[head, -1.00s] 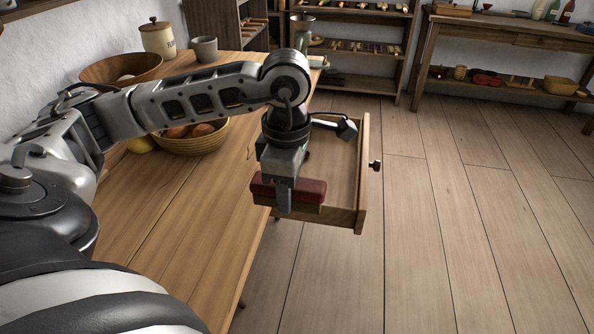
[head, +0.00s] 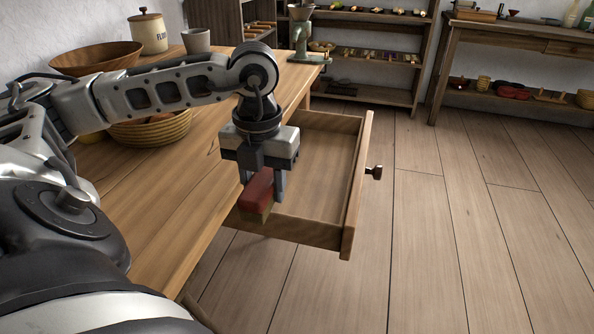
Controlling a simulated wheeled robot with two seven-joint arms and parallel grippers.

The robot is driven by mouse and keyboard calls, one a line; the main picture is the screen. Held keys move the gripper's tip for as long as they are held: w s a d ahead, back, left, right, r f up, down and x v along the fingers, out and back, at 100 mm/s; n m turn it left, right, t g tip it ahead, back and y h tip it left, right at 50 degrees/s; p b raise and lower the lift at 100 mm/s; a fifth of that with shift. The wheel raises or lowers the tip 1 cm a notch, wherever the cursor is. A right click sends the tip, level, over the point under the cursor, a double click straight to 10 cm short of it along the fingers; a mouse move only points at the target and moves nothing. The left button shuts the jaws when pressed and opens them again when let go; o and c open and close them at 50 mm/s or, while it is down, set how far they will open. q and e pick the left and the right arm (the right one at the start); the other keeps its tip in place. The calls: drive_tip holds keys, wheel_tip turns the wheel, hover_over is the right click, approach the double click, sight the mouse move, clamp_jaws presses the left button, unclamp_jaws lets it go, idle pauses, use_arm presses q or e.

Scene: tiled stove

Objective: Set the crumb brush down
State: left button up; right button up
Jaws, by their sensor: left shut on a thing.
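The crumb brush (head: 258,190) has a red back and a tan underside. My left gripper (head: 263,188) is shut on it, with a finger at each side, and points down. The brush is at the near left corner of the pulled-out wooden drawer (head: 322,178), beside the table's edge. It overlaps the drawer's near wall in the picture; I cannot tell its height above it. The visible part of the drawer floor is bare. My left wrist hides the drawer's far left part. My right gripper is not in view.
The wooden table (head: 165,210) holds a woven basket (head: 155,132), a brown bowl (head: 95,60), a flour canister (head: 148,33), a grey cup (head: 196,40) and a grinder (head: 303,38). The drawer's knob (head: 374,172) sticks out right. Open floor (head: 440,220) lies to the right.

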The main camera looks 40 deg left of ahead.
use_arm(q)
drive_tip(key=w+a+f, duration=0.2)
drive_tip(key=w+f, duration=0.2)
drive_tip(key=w, duration=0.5)
drive_tip(key=b, duration=0.2)
hover_over(304, 207)
wheel_tip(304, 207, down, 6)
drive_tip(key=shift+r, duration=0.1)
wheel_tip(304, 207, down, 3)
drive_tip(key=shift+r, duration=0.2)
drive_tip(key=shift+f, duration=0.4)
drive_tip(key=o, duration=0.9)
drive_tip(key=shift+o, duration=0.2)
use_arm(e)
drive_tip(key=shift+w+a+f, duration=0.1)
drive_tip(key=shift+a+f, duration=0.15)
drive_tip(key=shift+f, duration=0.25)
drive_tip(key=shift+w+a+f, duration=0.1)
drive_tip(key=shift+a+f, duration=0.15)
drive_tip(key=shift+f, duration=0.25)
